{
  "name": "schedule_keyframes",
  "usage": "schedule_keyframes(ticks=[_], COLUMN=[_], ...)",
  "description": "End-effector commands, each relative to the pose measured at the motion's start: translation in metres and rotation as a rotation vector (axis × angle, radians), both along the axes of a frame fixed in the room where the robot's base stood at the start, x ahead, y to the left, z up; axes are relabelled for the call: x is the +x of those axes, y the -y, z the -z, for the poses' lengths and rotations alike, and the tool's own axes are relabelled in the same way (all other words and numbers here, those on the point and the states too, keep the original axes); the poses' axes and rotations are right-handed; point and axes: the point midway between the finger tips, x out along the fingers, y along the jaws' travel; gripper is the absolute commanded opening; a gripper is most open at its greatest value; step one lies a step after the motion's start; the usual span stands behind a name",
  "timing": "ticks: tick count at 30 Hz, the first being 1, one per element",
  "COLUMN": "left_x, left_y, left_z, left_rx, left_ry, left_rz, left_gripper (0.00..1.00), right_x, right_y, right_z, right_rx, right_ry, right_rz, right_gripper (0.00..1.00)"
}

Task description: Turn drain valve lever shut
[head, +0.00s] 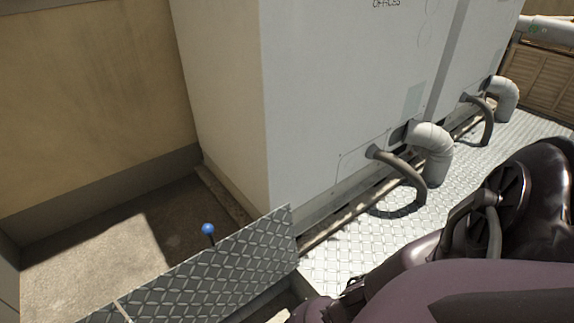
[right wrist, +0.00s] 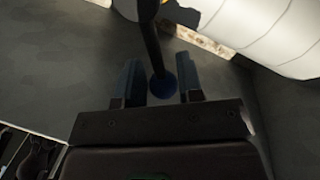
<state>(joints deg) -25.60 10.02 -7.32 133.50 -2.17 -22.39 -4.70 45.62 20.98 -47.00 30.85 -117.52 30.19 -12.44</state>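A blue ball knob (head: 208,229) on a short dark stem rises above the top edge of a diamond-plate panel, left of the grey unit in the head view. The panel hides what is below it. In the right wrist view, a dark lever (right wrist: 149,45) with a dark blue round end (right wrist: 163,86) lies between the fingers of my right gripper (right wrist: 158,75). The fingers are apart, with no clear grip on the lever. I cannot tell whether this is the same knob. My right gripper is not visible in the head view, and my left gripper is in no view.
The diamond-plate panel (head: 215,277) slants across the front. The grey unit (head: 335,90) stands behind, with curved pipes (head: 432,145) along its base. A tan wall (head: 85,90) closes the left. A white cylinder (right wrist: 240,20) is close by in the wrist view.

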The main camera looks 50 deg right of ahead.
Motion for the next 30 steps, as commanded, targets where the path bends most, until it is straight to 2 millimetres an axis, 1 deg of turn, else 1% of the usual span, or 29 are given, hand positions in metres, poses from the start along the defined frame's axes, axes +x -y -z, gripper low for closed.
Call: schedule_keyframes(ticks=[1, 4, 12, 16, 20, 22, 30], left_x=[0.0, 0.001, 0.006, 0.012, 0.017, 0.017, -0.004], left_y=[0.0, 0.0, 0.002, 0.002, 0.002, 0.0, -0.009], left_z=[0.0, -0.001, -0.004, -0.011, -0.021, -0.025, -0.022], left_rx=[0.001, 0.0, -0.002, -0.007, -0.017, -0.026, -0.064], left_ry=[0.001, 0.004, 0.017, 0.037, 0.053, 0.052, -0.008], left_rz=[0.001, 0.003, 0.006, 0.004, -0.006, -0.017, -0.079], left_gripper=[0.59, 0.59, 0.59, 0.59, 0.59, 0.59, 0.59], right_x=[-0.001, -0.001, 0.0, 0.003, 0.007, 0.01, 0.013], right_y=[0.0, 0.0, 0.0, 0.001, 0.004, 0.006, 0.014], right_z=[0.0, 0.0, 0.0, -0.008, -0.024, -0.037, -0.08], right_rx=[0.0, 0.0, 0.0, -0.001, -0.001, -0.001, 0.0], right_ry=[-0.002, -0.002, -0.001, 0.005, 0.011, 0.015, 0.017], right_rz=[-0.001, -0.001, -0.002, -0.002, -0.003, -0.002, -0.003], right_gripper=[0.42, 0.57, 0.58, 0.58, 0.58, 0.58, 0.58])
